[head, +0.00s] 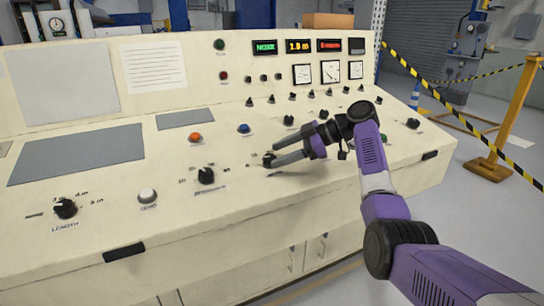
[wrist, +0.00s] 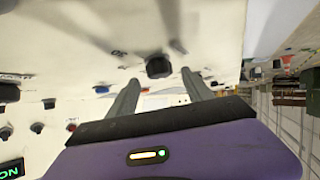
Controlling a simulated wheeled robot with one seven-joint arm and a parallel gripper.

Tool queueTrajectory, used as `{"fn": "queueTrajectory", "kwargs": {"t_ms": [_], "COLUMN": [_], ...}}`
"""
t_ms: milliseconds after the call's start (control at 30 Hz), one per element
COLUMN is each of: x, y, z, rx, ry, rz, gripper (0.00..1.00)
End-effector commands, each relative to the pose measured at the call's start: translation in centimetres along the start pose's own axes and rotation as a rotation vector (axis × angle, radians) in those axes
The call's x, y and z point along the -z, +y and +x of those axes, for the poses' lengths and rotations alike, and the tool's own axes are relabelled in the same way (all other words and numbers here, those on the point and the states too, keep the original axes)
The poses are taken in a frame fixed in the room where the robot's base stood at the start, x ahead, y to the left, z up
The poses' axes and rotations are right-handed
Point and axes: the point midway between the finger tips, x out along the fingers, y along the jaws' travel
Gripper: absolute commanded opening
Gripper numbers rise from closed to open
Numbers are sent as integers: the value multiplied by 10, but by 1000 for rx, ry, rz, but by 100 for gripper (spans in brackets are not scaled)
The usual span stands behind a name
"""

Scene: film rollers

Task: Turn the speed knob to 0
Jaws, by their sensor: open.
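My gripper (head: 274,154) is open, over the slanted front of the cream console. A small black knob (head: 268,159) sits at its fingertips, partly covered by them in the head view. In the wrist view, a black knob (wrist: 158,66) lies between and slightly beyond the two open fingertips (wrist: 156,77), with a gap on each side. Small scale marks show beside it. Its name label and pointer direction cannot be read, so I cannot confirm that it is the speed knob.
A black knob (head: 206,175), a white button (head: 147,195) and the length knob (head: 65,208) are to the left. Orange (head: 195,137) and blue (head: 243,128) buttons lie farther back. A striped barrier tape (head: 430,81) hangs beyond the console at right.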

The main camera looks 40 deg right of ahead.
Motion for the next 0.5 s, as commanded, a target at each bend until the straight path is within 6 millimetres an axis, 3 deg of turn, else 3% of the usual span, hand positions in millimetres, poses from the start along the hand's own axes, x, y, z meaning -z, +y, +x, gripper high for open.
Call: {"fn": "queueTrajectory", "kwargs": {"t_ms": [200,500], "x": [0,0], "y": [0,0], "z": [-32,-41], "rx": [-2,1], "ry": [-1,0], "rz": [0,-1], "gripper": [59,59]}}
